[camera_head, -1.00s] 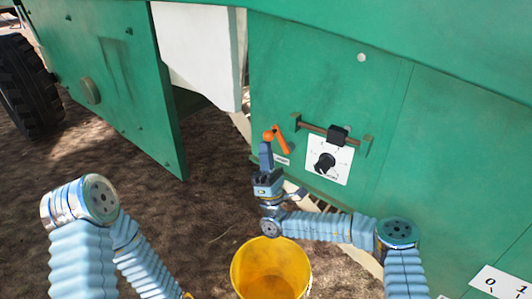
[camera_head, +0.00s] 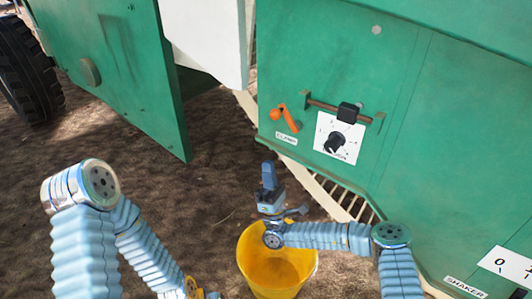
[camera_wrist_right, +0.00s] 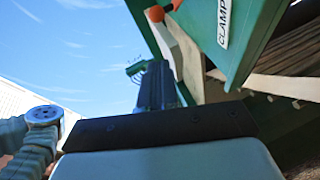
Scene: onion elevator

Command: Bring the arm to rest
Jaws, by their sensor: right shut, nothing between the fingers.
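My right gripper (camera_head: 269,176) is shut and empty in the head view. It is above the yellow bucket's back rim, below and left of the orange clamp lever (camera_head: 285,118) and apart from it. In the right wrist view the shut fingers (camera_wrist_right: 158,85) point up, with part of the orange lever (camera_wrist_right: 172,5) at the top edge. My left arm (camera_head: 95,190) comes in at the left of the head view. Its lower end shows at the bottom edge, but the state of its fingers is not visible.
The green machine panel (camera_head: 430,130) carries a black knob on a white dial plate (camera_head: 338,138) and a sliding bar (camera_head: 335,108). A yellow bucket (camera_head: 262,270) stands on the soil below my right gripper. A green door (camera_head: 115,75) hangs open at left.

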